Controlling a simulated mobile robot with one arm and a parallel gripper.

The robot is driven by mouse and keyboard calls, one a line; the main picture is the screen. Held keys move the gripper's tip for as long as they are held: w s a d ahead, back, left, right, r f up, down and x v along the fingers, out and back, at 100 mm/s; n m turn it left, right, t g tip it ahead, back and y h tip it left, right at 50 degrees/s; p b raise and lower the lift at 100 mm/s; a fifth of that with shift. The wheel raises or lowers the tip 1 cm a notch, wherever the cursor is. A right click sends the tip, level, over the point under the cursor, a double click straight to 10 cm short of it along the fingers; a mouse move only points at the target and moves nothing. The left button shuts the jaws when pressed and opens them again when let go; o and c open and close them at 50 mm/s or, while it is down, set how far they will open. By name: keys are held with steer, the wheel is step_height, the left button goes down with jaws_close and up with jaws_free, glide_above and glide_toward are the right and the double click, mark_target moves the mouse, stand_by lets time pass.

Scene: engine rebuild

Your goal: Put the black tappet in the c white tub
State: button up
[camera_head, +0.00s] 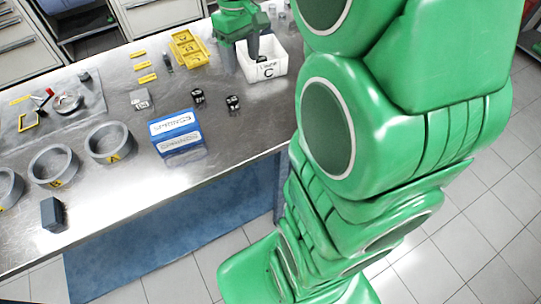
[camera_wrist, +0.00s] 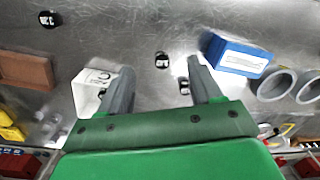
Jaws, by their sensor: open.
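The white tub (camera_head: 264,62) marked C stands at the back of the bench, just right of and partly behind my gripper (camera_head: 240,50). In the wrist view the tub (camera_wrist: 88,95) is partly behind the left finger. My gripper (camera_wrist: 161,65) is open, with nothing seen held. Two small black pieces with white marks lie left of the tub: one (camera_head: 233,102) nearer it, one (camera_head: 198,96) further left. The wrist view shows a black piece (camera_wrist: 162,60) between the finger lines, one (camera_wrist: 184,87) by the right finger and another (camera_wrist: 50,19) at upper left. I cannot tell which is the tappet.
A blue box (camera_head: 176,132) and grey rings (camera_head: 108,143) lie on the front left of the bench. A yellow tray (camera_head: 188,48) stands left of my gripper. My arm hides the bench's right part.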

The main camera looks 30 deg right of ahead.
steer(key=s+a+f+m, duration=0.1)
steer(key=s+a, duration=0.2)
steer(key=s, duration=0.9)
steer(key=s+a+f+m+g, duration=0.1)
steer(key=s+a+m, duration=0.1)
steer(key=s, duration=1.1)
steer(key=shift+s+a+f, duration=0.3)
steer(key=shift+a+f, duration=0.05)
steer(key=shift+a, duration=0.5)
